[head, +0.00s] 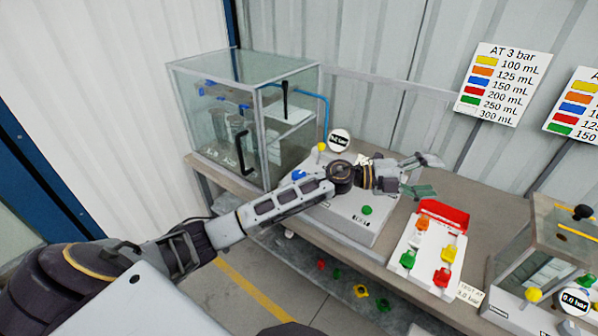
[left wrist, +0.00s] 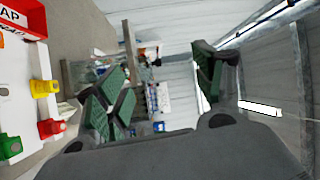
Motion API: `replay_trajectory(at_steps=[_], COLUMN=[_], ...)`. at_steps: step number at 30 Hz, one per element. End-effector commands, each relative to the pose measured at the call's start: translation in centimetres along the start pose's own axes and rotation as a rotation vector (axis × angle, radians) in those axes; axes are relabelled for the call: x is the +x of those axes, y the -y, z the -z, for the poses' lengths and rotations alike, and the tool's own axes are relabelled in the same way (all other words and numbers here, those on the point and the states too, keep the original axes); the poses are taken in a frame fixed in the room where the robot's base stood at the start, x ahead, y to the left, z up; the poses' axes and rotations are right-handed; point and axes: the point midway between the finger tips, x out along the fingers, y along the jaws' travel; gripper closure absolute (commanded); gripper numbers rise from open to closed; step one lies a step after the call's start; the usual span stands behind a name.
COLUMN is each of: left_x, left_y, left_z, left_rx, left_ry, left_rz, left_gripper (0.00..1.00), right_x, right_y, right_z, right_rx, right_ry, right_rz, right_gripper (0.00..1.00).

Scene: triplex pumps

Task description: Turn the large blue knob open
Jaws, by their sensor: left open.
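The large blue knob (head: 299,175) shows on the left side of the white pump unit (head: 345,222), close to the glass cabinet. My left arm reaches across the front of this unit. My left gripper (head: 428,176) is open and empty above the unit's right end, to the right of the blue knob and apart from it. Its fingers point right, away from the knob. In the left wrist view the open green-padded fingers also show (left wrist: 165,85), with nothing between them at close range. My right gripper is not in view.
A yellow knob (head: 322,147) and a green knob (head: 367,210) sit on the same unit, near a round gauge (head: 339,140). A glass cabinet (head: 215,120) stands behind left. A white tray with coloured fittings (head: 399,262) and another pump unit (head: 515,312) stand to the right.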

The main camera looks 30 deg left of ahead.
Motion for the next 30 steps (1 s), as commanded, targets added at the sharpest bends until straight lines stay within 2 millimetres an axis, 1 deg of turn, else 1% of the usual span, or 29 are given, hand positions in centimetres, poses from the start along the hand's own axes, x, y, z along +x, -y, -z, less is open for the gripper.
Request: replay_trajectory(at_steps=[5, 8, 14, 20, 23, 26, 30], left_x=[-0.5, -1.3, -3.8, -7.7, -10.1, -12.8, -17.0], left_y=[-1.6, -2.7, -4.4, -5.4, -5.5, -5.3, -4.4], left_z=[-0.8, -1.7, -4.0, -7.3, -9.2, -11.0, -13.5], left_rx=[0.089, 0.129, 0.191, 0.229, 0.237, 0.236, 0.224], left_ry=[-0.075, -0.105, -0.141, -0.139, -0.124, -0.1, -0.051], left_rz=[-0.17, -0.274, -0.491, -0.719, -0.836, -0.954, -1.115], left_gripper=[0.32, 0.32, 0.32, 0.32, 0.32, 0.32, 0.32], right_x=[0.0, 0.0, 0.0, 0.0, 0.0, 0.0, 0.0], right_y=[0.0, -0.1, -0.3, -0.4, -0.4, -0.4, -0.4], right_z=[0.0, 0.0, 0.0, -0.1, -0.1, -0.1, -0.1], right_rx=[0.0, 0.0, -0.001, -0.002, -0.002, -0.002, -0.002], right_ry=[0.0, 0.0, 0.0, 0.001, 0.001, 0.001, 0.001], right_rz=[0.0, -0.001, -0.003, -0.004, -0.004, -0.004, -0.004], right_gripper=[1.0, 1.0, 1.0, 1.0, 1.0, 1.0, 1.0])
